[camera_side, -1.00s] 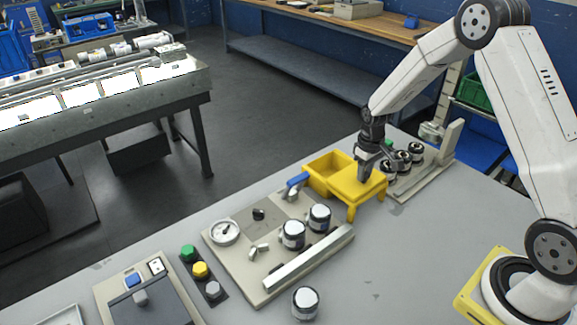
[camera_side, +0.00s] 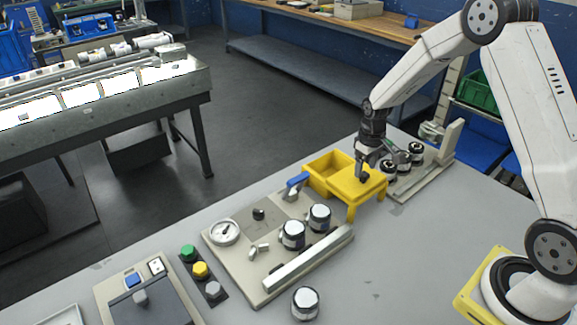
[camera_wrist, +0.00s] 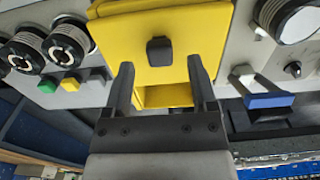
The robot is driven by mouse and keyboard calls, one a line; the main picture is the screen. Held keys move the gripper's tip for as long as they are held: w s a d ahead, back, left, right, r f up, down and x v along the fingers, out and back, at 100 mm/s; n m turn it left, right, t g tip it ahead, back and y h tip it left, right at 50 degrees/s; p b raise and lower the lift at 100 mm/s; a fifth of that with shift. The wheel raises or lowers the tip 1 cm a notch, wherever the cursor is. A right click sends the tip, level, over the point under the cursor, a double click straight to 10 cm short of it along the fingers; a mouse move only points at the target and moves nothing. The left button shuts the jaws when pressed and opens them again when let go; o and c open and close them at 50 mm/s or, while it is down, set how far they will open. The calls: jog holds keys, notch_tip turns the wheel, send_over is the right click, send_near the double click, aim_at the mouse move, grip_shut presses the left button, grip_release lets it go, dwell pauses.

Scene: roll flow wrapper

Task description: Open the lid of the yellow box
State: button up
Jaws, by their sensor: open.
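The yellow box (camera_side: 322,168) stands on the bench in the side view, with its open interior showing at the left. Its flat yellow lid (camera_side: 345,187) lies to the right of that opening, with a small black knob (camera_side: 364,178) on top. My gripper (camera_side: 376,172) is open and empty, just above the lid near the knob. In the wrist view, the knob (camera_wrist: 159,50) shows beyond and between my spread fingertips (camera_wrist: 160,68), apart from both. Part of the box's opening (camera_wrist: 165,95) shows between the fingers.
A panel with a gauge (camera_side: 224,232), a blue-handled valve (camera_side: 297,181) and black-and-white knobs (camera_side: 293,235) lies left of the box. More round knobs (camera_side: 415,152) stand close behind the gripper at right.

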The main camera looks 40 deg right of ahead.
aim_at(364, 173)
jog(key=shift+r, duration=3.05)
jog(key=shift+a, duration=0.1)
jog(key=s+a+r+t, duration=0.2)
jog(key=s+a, duration=1.1)
jog(key=s, duration=0.2)
jog(key=shift+s+a+r+t, duration=0.15)
jog(key=shift+s+a+t, duration=0.1)
jog(key=shift+a+t, duration=0.05)
